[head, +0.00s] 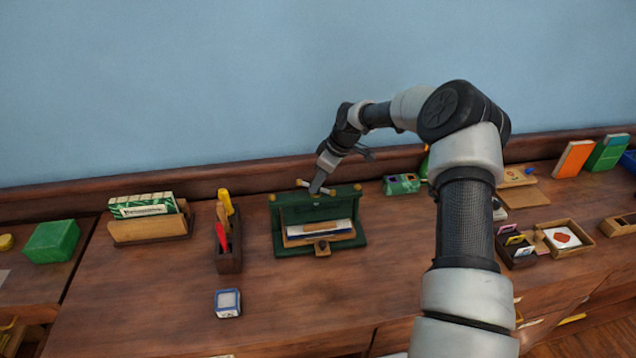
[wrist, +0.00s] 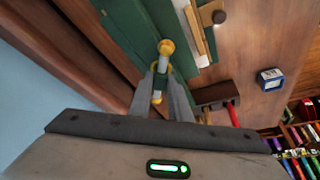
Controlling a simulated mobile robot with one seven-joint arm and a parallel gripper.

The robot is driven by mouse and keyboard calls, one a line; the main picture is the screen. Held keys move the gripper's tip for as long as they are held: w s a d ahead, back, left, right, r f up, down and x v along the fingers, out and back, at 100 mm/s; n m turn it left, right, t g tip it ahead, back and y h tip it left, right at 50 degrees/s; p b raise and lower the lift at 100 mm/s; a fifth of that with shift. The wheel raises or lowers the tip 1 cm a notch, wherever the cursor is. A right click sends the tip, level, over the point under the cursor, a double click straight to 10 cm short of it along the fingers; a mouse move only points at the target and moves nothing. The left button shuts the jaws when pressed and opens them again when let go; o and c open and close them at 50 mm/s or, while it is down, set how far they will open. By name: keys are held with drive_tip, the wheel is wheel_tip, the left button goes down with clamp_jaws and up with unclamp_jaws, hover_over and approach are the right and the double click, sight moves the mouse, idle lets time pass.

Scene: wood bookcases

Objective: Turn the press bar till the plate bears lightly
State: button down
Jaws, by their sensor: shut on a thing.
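The green press (head: 289,215) stands on the wooden top near the wall. Its press bar (head: 302,183) lies across the top, with a brass knob at each end. In the wrist view the bar (wrist: 163,66) runs between my two fingers, one knob beyond them and one nearer my palm. My gripper (head: 319,184) reaches down from above and is shut on the bar; it also shows in the wrist view (wrist: 162,85). White papers or a thin book (head: 320,229) lie in the press on a wooden board. Whether the plate touches them cannot be seen.
A dark wooden holder (head: 229,258) with red and yellow-handled tools stands left of the press. A blue-and-white box (head: 228,303) lies in front of it. A card rack (head: 150,227) is farther left, a green box (head: 401,184) to the right. The wood before the press is clear.

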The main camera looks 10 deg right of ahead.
drive_tip(key=shift+m+b, duration=0.3)
drive_tip(key=shift+b, duration=0.05)
drive_tip(key=shift+s+a+f+m+t+h+b, duration=0.15)
drive_tip(key=shift+m+t+h+b, duration=0.3)
drive_tip(key=shift+m+b, duration=0.55)
drive_tip(key=m+h+b, duration=0.1)
drive_tip(key=m+b, duration=0.2)
drive_tip(key=shift+a+t, duration=0.1)
drive_tip(key=shift+t, duration=0.25)
drive_tip(key=m+h+b, duration=0.1)
drive_tip(key=m, duration=0.2)
drive_tip(key=m+h+b, duration=0.1)
drive_tip(key=m+b, duration=0.1)
drive_tip(key=m, duration=0.1)
drive_tip(key=shift+a, duration=0.2)
drive_tip(key=m+h, duration=0.1)
drive_tip(key=m, duration=0.1)
drive_tip(key=m+h+b, duration=0.1)
drive_tip(key=m, duration=0.1)
drive_tip(key=shift+a+r, duration=0.15)
drive_tip(key=shift+r, duration=0.05)
drive_tip(key=shift+m+g+h, duration=0.5)
drive_tip(key=shift+m+h, duration=0.05)
drive_tip(key=shift+m, duration=1.55)
